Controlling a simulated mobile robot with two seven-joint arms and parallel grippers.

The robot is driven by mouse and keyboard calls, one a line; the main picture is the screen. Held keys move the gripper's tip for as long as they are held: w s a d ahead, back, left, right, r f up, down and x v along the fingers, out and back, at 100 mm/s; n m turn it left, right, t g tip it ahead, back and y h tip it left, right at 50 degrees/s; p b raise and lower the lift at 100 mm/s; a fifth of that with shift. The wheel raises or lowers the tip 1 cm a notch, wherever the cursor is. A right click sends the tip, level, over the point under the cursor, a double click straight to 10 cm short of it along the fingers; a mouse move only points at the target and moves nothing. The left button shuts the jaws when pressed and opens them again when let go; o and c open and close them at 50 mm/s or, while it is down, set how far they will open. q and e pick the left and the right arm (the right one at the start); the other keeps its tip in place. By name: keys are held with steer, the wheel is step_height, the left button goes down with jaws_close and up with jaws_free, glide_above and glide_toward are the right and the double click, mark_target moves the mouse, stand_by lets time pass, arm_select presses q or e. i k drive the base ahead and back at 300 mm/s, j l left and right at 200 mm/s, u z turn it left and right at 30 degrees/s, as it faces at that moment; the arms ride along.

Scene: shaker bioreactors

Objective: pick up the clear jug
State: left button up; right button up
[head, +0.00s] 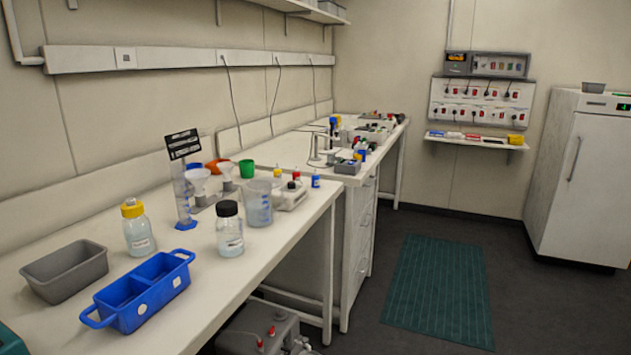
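The clear jug (258,204) stands upright on the white bench, near its right edge. It is see-through, with blue marks on its side and what looks like pale liquid inside. A black-capped bottle (230,231) stands in front of it to the left, close by. Neither of my grippers shows in the head view.
A blue two-compartment carrier (142,292), a grey tub (65,272), a yellow-capped bottle (138,230) and a measuring cylinder (183,200) share the bench (190,325). A grey machine (262,330) stands below. The floor around the green mat (440,290) is open.

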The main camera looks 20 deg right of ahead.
mark_target(258, 197)
steer(key=u, duration=0.25)
steer(key=i+l+u, duration=0.1)
steer(key=l+u, duration=0.3)
steer(key=i+l+u, duration=0.1)
steer(key=l+u, duration=0.45)
steer(key=l, duration=0.7)
